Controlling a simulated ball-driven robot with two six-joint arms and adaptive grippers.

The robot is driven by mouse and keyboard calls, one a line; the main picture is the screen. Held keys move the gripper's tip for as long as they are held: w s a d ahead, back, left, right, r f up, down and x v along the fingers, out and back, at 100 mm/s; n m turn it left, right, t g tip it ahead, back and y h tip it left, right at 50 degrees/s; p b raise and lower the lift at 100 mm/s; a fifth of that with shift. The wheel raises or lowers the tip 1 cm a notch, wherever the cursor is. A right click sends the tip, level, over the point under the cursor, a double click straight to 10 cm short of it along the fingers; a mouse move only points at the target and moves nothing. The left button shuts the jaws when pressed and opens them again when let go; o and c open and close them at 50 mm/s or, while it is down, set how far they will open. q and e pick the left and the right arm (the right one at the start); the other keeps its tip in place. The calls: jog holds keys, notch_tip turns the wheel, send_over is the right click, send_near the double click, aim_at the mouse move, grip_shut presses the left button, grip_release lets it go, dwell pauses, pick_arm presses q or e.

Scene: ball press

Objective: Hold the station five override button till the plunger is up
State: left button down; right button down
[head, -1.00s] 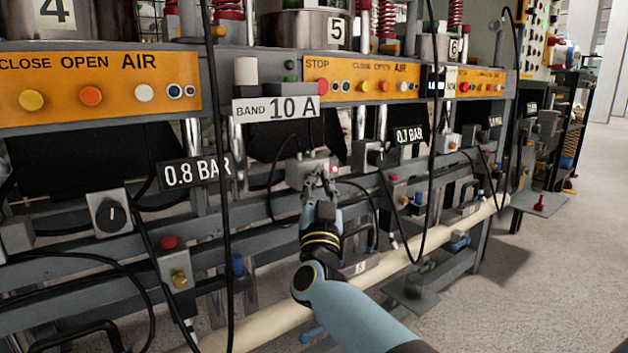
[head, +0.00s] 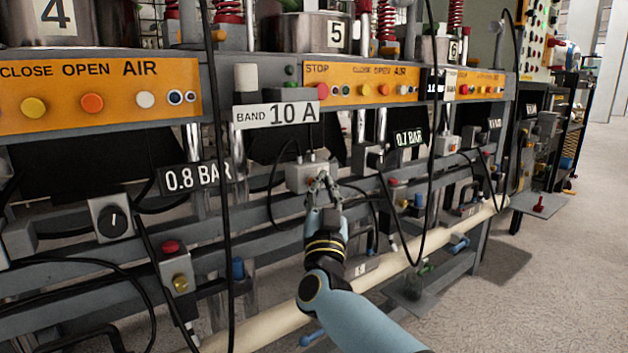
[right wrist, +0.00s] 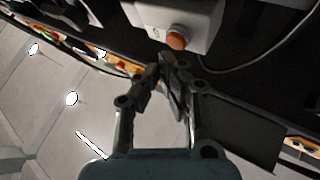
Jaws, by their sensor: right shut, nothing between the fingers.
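A pale grey box (head: 305,176) sits on the rail below the station five panel. In the right wrist view the box (right wrist: 183,15) carries a round orange-red button (right wrist: 177,39). My right gripper (head: 323,180) is at the front of this box, shut and empty. In the right wrist view its fingertips (right wrist: 172,62) are together just below the button; a small gap seems to show. The station five pot (head: 300,32) bears a "5" plate. Which part is the plunger I cannot tell. My left gripper is not in view.
An orange panel (head: 361,80) with coloured buttons is above. A "BAND 10 A" sign (head: 276,113) and a hanging black cable (head: 222,230) are left of my right gripper. A pale pipe (head: 270,325) runs low along the frame. The floor (head: 560,270) at right is clear.

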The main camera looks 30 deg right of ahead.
jog(key=shift+s, duration=0.15)
jog(key=s+p, duration=0.2)
jog(key=s, duration=0.3)
jog(key=shift+d+p, duration=0.2)
jog(key=shift+p, duration=0.2)
dwell(0.5)
